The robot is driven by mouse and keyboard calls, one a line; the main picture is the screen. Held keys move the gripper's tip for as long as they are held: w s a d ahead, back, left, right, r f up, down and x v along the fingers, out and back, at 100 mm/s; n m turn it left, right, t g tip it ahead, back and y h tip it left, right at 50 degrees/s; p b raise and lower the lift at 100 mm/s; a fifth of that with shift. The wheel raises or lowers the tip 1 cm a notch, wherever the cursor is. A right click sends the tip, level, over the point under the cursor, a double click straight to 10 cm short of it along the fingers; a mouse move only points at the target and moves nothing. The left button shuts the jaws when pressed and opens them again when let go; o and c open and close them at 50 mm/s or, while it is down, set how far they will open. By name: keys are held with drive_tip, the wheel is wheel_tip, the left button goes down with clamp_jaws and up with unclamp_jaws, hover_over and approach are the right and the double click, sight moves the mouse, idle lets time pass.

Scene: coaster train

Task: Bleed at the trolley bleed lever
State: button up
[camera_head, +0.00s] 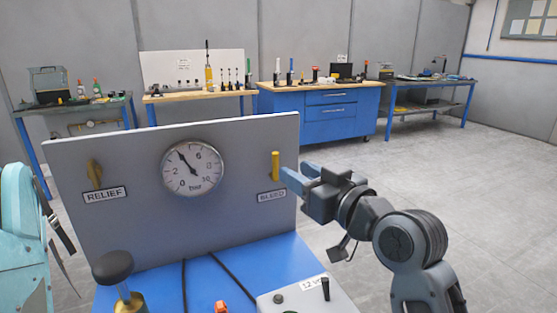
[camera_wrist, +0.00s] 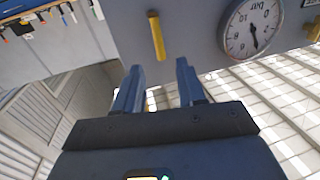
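The yellow bleed lever (camera_head: 275,165) stands upright on the grey panel (camera_head: 130,219), above the label BLEED (camera_head: 272,196). It also shows in the wrist view (camera_wrist: 156,35), ahead of my fingertips and apart from them. My gripper (camera_head: 288,179) is just right of the lever in the head view. In the wrist view its two blue fingers (camera_wrist: 160,68) are spread with an empty gap between them. The round pressure gauge (camera_head: 192,168) reads about 4 bar; it also shows in the wrist view (camera_wrist: 250,28).
A yellow relief lever (camera_head: 95,174) is at the panel's left, above the label RELIEF (camera_head: 104,195). A black knob (camera_head: 113,267) and a small grey control box (camera_head: 305,298) stand on the blue trolley top (camera_head: 200,276). Workbenches line the back wall. Floor on the right is clear.

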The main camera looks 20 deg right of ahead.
sight(277, 161)
drive_tip(key=w, duration=0.3)
drive_tip(key=w+a, duration=0.1)
drive_tip(key=w, duration=0.2)
drive_tip(key=shift+a+p, duration=0.1)
drive_tip(key=shift+p, duration=0.25)
drive_tip(key=shift+s, duration=0.1)
clamp_jaws()
